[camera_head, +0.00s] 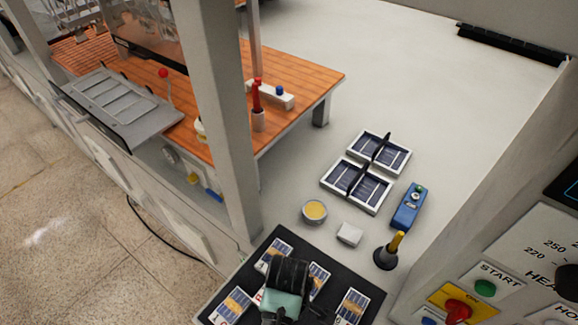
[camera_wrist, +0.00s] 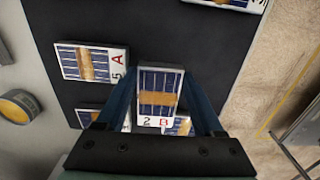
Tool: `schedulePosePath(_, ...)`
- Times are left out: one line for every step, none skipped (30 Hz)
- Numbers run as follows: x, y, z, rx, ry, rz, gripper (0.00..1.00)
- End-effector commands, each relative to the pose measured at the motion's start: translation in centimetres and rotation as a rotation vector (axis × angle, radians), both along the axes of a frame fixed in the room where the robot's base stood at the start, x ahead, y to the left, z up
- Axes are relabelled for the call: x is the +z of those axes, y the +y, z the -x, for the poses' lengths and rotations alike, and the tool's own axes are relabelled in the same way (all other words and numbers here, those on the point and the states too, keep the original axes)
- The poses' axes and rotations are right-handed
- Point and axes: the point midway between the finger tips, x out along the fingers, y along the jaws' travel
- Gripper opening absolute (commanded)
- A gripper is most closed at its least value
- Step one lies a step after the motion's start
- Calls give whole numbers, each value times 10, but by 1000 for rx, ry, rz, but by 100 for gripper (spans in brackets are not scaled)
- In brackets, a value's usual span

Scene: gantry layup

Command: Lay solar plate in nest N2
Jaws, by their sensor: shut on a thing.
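My gripper (camera_wrist: 160,78) is shut on a solar plate (camera_wrist: 160,88) with dark cells, a gold band and the label "2 B". The plate sits between the two blue fingers, above the black mat (camera_wrist: 115,22); its height is unclear. In the head view my gripper (camera_head: 283,290) is over the mat and hides the plate. Other similar plates lie on the mat, one marked "A 5" (camera_wrist: 92,62). Two white-framed nest trays with dark cells, a nearer one (camera_head: 340,191) and a farther one (camera_head: 400,149), stand on the pale surface beyond. No N2 label is readable.
Between mat and trays stand a yellow-topped round pot (camera_head: 314,211), a white block (camera_head: 350,235) and a black holder with yellow handle (camera_head: 388,253). A blue button box (camera_head: 406,206) is right of the trays. A grey post (camera_head: 228,110) rises left; a control panel (camera_head: 530,255) stands right.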

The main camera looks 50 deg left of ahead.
Motion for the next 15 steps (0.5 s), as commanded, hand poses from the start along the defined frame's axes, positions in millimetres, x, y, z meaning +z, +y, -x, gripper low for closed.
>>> schedulePosePath(-7, -1, 1, 0, 4, 2, 0)
schedulePosePath(-12, 0, 1, 0, 3, 2, 0)
schedulePosePath(-17, 0, 1, 1, 3, 2, 0)
schedulePosePath(-20, 0, 0, 1, 2, 0, 0)
schedulePosePath(-23, 0, 1, 1, 2, 1, 0)
schedulePosePath(-25, 0, 0, 0, 1, 0, 0)
schedulePosePath(-27, 0, 0, 0, 0, 0, 0)
schedulePosePath(-27, 0, 0, 0, -1, 0, 0)
schedulePosePath(-28, 0, 0, 0, -1, -1, 0)
schedulePosePath(-28, 0, 0, -1, -1, -1, 0)
schedulePosePath(-28, 0, 0, -1, -1, -1, 0)
schedulePosePath(-28, 0, 0, -1, -1, -1, 0)
schedulePosePath(-28, 0, 0, -1, -1, -1, 0)
schedulePosePath(-28, 0, 0, -1, -1, 0, 0)
schedulePosePath(-28, 0, 0, -1, -1, 0, 0)
